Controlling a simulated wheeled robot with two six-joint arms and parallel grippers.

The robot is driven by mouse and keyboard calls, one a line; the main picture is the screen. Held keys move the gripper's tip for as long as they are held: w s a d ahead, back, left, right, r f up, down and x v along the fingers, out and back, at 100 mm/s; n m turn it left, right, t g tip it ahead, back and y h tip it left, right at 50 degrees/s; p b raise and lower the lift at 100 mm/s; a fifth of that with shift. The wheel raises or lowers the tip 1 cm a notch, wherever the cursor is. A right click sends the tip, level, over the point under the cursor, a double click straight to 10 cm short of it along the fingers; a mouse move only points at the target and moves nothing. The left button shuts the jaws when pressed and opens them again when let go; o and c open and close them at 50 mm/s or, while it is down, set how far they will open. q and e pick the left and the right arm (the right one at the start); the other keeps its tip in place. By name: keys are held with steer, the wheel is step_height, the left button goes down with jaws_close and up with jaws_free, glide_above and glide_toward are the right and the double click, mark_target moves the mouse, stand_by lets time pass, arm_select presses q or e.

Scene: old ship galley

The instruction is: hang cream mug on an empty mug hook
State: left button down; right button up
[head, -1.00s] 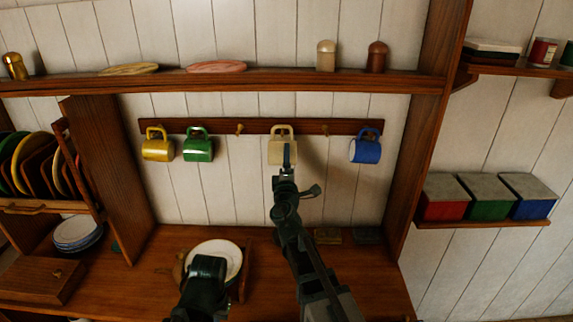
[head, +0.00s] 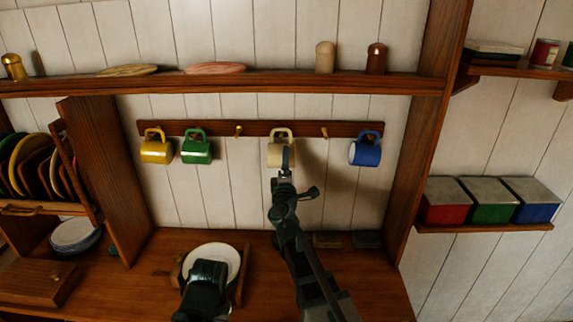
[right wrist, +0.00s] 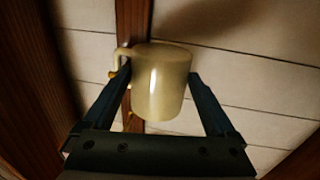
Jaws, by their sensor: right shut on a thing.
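In the right wrist view the cream mug (right wrist: 163,82) sits between the fingers of my right gripper (right wrist: 160,82). A brass hook (right wrist: 113,75) shows beside the handle; I cannot tell if the handle is around it. Empty hooks (head: 238,131) and (head: 324,132) flank the mug. My left gripper (head: 208,272) is low before the plate; its fingers cannot be made out.
Yellow (head: 155,151) and green (head: 196,151) mugs hang left on the rail, a blue mug (head: 364,152) right. A shelf (head: 270,83) with plates and shakers runs above. A white plate (head: 225,253) stands in a rack on the counter (head: 150,262).

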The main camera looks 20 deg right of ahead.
steer(key=o, duration=1.2)
steer(key=shift+o, duration=0.2)
steer(key=shift+s, duration=0.15)
steer(key=r+v, duration=0.1)
steer(key=v, duration=0.8)
steer(key=shift+s+a, duration=0.15)
steer(key=shift+s, duration=0.25)
